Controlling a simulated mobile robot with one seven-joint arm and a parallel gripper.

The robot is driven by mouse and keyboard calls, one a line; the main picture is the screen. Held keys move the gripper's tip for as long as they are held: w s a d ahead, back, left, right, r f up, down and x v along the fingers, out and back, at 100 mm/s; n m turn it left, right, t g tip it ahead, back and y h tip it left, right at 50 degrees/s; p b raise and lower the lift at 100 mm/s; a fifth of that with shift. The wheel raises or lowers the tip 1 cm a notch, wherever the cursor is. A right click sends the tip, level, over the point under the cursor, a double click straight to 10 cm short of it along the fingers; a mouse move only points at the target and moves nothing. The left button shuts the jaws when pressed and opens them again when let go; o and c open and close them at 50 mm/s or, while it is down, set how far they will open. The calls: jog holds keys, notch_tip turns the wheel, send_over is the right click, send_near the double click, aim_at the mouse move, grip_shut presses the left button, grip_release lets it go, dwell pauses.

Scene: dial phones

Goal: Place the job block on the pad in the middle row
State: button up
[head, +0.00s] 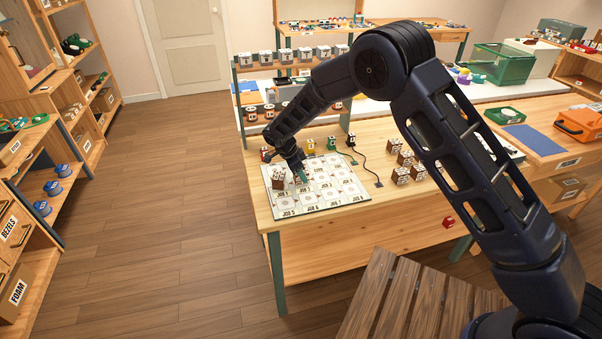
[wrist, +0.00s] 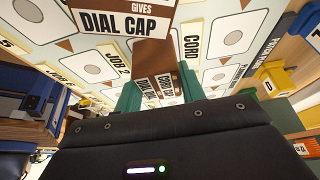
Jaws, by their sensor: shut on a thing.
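The pale job board (head: 346,196) with printed pads lies at the left end of the near bench. My gripper (head: 301,178) is low over its middle. In the wrist view, the green fingers of my gripper (wrist: 160,90) are shut on a brown job block (wrist: 153,73) with white labels, partly hidden by my wrist. Whether it touches the board is unclear. Another brown block, labelled "GIVES DIAL CAP" (wrist: 122,22), is just beyond it. Brown and white blocks (head: 278,179) show left of my gripper in the head view. A "JOB 2" pad label (wrist: 117,71) is visible.
Several brown blocks (head: 402,174) stand on the bench right of the board. A black cable ends at a plate (head: 378,185) near the board's right edge. A rack (head: 262,86) rises behind.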

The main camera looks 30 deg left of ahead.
jog(key=o, duration=1)
jog(key=v, duration=1.2)
jog(key=shift+r, duration=0.1)
jog(key=shift+w, duration=0.1)
